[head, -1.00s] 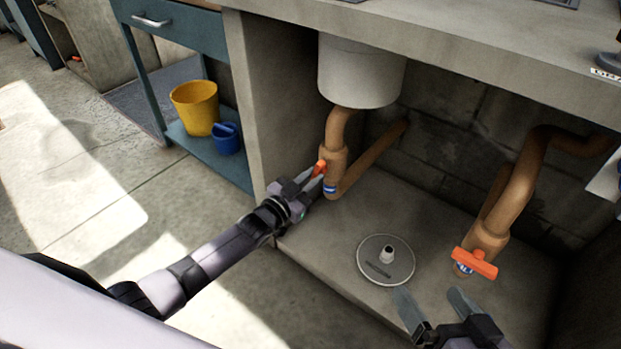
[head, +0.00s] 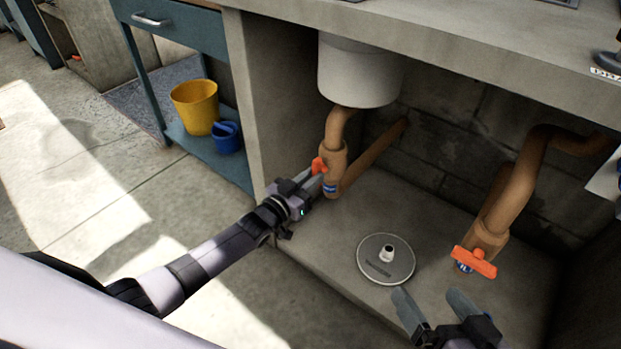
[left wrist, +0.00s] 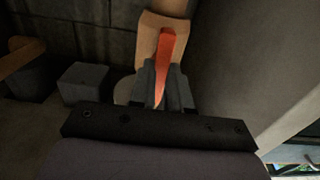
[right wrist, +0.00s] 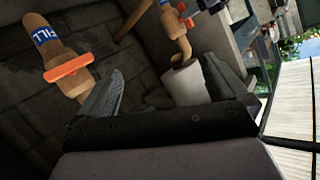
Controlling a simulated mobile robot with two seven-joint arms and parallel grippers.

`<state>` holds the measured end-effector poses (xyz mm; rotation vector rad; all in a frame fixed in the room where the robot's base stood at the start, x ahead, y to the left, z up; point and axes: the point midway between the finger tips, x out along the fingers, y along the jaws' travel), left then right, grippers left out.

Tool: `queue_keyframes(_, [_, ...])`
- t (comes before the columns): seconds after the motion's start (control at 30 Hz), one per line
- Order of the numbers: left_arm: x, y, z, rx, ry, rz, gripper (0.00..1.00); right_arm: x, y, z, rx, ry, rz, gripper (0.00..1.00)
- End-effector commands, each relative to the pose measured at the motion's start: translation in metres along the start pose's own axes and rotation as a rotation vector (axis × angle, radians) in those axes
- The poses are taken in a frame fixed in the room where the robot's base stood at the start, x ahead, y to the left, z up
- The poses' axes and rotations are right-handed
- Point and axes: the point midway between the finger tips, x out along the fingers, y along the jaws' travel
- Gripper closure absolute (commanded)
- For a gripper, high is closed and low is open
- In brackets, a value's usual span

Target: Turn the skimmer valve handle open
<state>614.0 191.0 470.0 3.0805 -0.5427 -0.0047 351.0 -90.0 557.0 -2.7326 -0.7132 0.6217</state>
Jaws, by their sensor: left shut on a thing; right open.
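The left valve is on a tan pipe (head: 335,160) under the white cylinder, with a blue label too small to read. Its orange handle (head: 319,165) is between the fingers of my left gripper (head: 314,176), which is shut on it. In the left wrist view the handle (left wrist: 166,45) stands lengthwise between the grey fingers, its upper part showing above them. The right valve has an orange handle (head: 474,262) lying crosswise on its pipe; its label (right wrist: 45,35) reads FILL in the right wrist view. My right gripper (head: 430,297) is open and empty, below and left of that valve.
A round grey disc (head: 400,268) with a central knob lies on the cabinet floor between the valves. The white cylinder (head: 358,75) hangs above the left valve. A concrete side wall (head: 265,110) stands left of it. Yellow (head: 195,105) and blue (head: 227,138) buckets sit on a shelf outside.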

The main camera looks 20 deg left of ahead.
Motion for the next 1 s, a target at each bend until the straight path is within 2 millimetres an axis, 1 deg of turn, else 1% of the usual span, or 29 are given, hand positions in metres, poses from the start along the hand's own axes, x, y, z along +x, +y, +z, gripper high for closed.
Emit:
queue_keyframes(0.03, [0.002, 0.001, -0.003, -0.006, 0.005, 0.000, 0.80, 0.000, 0.000, 0.000, 0.000, -0.001, 0.000, 0.00])
queue_keyframes(0.07, [0.002, 0.001, -0.003, -0.006, 0.005, 0.000, 0.70, 0.000, 0.000, 0.000, 0.000, -0.001, 0.000, 0.00])
queue_keyframes(0.1, [0.001, 0.001, -0.003, -0.006, 0.005, 0.000, 0.57, 0.000, 0.000, 0.000, 0.000, -0.001, 0.000, 0.00])
queue_keyframes(0.47, [-0.002, 0.000, -0.001, -0.002, 0.001, -0.001, 0.57, -0.001, 0.000, -0.002, -0.003, 0.000, 0.003, 0.00])
queue_keyframes(0.57, [-0.011, 0.000, -0.002, -0.002, -0.001, -0.001, 0.57, -0.003, 0.000, -0.006, -0.014, 0.000, 0.011, 0.00])
queue_keyframes(0.67, [-0.025, 0.001, -0.003, -0.002, -0.001, 0.000, 0.57, -0.007, 0.002, -0.011, -0.034, -0.004, 0.032, 0.00])
queue_keyframes(0.77, [-0.040, 0.000, -0.004, -0.002, 0.000, 0.000, 0.57, -0.013, 0.011, -0.002, -0.059, -0.035, 0.071, 0.00])
queue_keyframes(0.9, [-0.057, 0.001, -0.003, -0.003, 0.001, 0.000, 0.57, -0.017, 0.014, -0.004, -0.086, -0.041, 0.096, 0.00])
queue_keyframes(1.0, [-0.066, 0.001, -0.003, -0.003, 0.003, 0.001, 0.57, -0.018, 0.016, -0.005, -0.098, -0.043, 0.107, 0.00])
